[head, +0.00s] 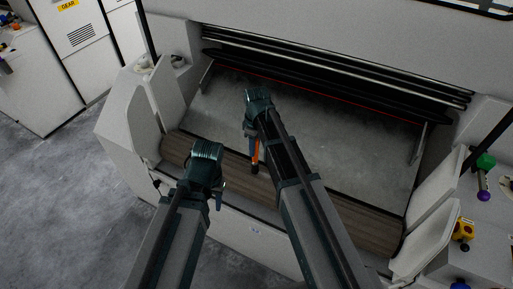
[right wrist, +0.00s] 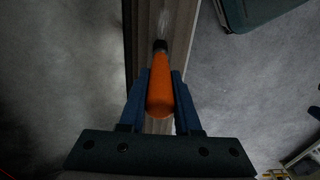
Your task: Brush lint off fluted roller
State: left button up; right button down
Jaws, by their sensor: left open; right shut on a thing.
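The fluted roller (head: 358,218) is a long brown-grey ribbed cylinder along the front of the machine; it also shows as a ribbed strip in the right wrist view (right wrist: 143,60). My right gripper (head: 256,160) is shut on the orange handle of a brush (right wrist: 160,85), above the roller. The brush's dark end points down at the roller; whether it touches cannot be told. A pale whitish patch of lint (right wrist: 166,18) shows on the roller just beyond the brush tip. My left gripper (head: 217,196) is open and empty near the roller's front edge, left of the right gripper.
A grey plate (head: 330,150) lies behind the roller, with dark bars (head: 340,82) and a thin red line at its back. White guards (head: 145,122) flank the roller's ends. Coloured knobs and a yellow part (head: 463,231) sit on the right side. Open floor lies left.

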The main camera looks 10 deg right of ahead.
jog(key=w+a, duration=0.2)
jog(key=a, duration=0.1)
dwell(0.4)
notch_tip(320, 180, up, 6)
jog(key=p, duration=0.6)
jog(key=shift+d+f, duration=0.1)
notch_tip(320, 180, up, 3)
jog(key=p, duration=0.3)
dwell(0.6)
